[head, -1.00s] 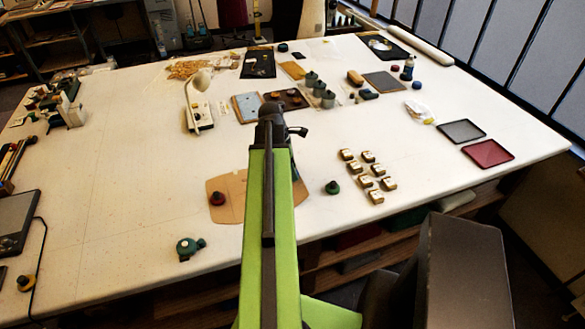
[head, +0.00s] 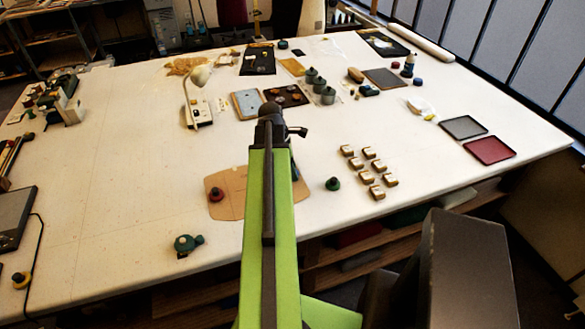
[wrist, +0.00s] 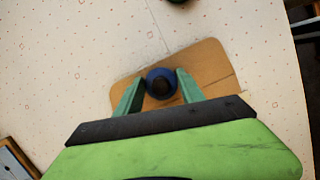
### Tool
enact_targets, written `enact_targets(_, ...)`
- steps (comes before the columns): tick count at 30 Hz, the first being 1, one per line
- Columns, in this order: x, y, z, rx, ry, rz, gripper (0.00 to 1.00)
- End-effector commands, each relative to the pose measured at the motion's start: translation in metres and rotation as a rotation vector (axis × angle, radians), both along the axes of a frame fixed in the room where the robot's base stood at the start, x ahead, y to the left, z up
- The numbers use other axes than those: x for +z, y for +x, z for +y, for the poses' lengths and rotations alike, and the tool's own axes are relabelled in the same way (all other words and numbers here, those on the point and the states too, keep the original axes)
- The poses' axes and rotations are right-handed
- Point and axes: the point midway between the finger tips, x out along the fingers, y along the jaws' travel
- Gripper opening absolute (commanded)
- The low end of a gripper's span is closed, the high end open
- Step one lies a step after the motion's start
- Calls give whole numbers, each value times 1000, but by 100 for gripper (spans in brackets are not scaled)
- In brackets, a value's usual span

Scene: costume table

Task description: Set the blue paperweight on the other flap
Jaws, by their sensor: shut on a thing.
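The blue paperweight (wrist: 160,83) is between the two green fingers of my gripper (wrist: 160,88) in the wrist view, with its dark knob facing the camera. My gripper is shut on it, over the tan card (wrist: 212,66). I cannot tell whether the paperweight touches the card. In the head view my arm hides the gripper and the blue paperweight. The tan card (head: 228,181) lies near the table's front edge, partly behind my arm. A red paperweight (head: 216,194) stands on its left part.
A green paperweight (head: 333,184) stands right of the card, near several small brass-coloured blocks (head: 367,153). A green tape-dispenser-like object (head: 187,244) sits at front left. A white lamp (head: 198,95) and trays (head: 489,150) stand farther back.

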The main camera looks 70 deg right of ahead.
Motion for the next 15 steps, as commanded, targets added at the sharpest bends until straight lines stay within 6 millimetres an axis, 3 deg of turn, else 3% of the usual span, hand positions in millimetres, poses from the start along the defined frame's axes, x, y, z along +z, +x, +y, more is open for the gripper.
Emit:
enact_targets(11,-9,0,0,0,0,0,0)
enact_targets(12,-8,0,0,0,0,0,49)
enact_targets(15,-7,0,0,0,0,0,62)
